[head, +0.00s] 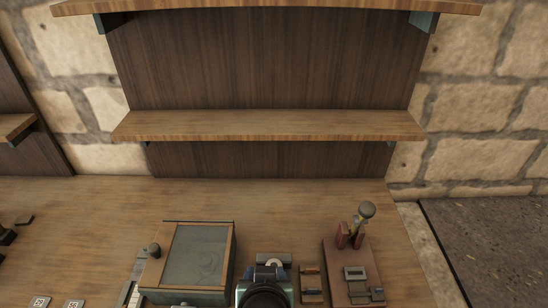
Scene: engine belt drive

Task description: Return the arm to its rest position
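A dark, rounded form with a grey-green casing shows at the bottom middle of the head view, cut off by the lower edge. It may be part of my arm, but I cannot be sure. No fingers of my gripper can be made out, so I cannot see whether it holds anything. A light grey metal piece (272,261) shows just beyond the dark form. Whether the two touch is hidden.
A glass-topped box (196,256) with a wooden frame stands left of middle on the wooden bench (90,215). A reddish-brown board (339,268) with a round-knobbed lever (366,210) stands to the right. Shelves (265,125) overhang the bench's back; its left middle is clear.

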